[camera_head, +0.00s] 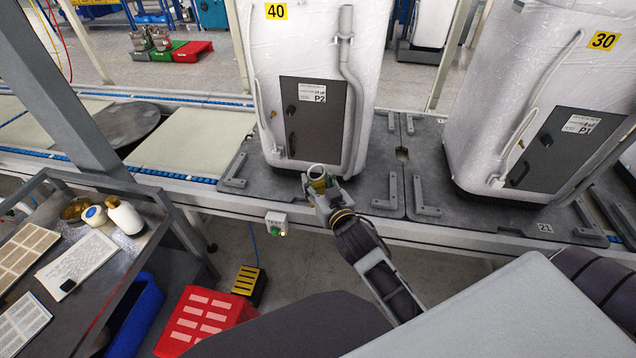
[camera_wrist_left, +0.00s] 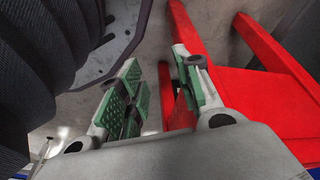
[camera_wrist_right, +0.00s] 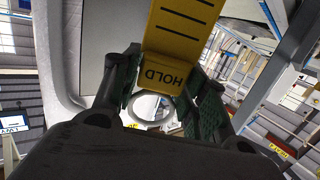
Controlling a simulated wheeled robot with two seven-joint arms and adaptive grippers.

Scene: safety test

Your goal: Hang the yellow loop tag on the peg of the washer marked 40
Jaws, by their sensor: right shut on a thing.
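The washer marked 40 (camera_head: 262,60), wrapped in clear film, stands upright on the conveyor. Its dark front panel (camera_head: 320,125) has a small dark knob (camera_head: 290,110); I cannot tell whether this is the peg. My right gripper (camera_head: 318,183) is in front of the washer's lower front, shut on the yellow loop tag. In the right wrist view the tag (camera_wrist_right: 180,35) reads HOLD upside down, and its pale ring (camera_wrist_right: 133,106) lies between the fingers. The tag is apart from the knob. My left gripper (camera_wrist_left: 155,95) is open and empty, seen only in the left wrist view.
A washer marked 30 (camera_head: 520,90) stands to the right. A grey pipe (camera_head: 346,75) runs down the right front of washer 40. A small green-button box (camera_head: 276,223) is on the conveyor's front edge.

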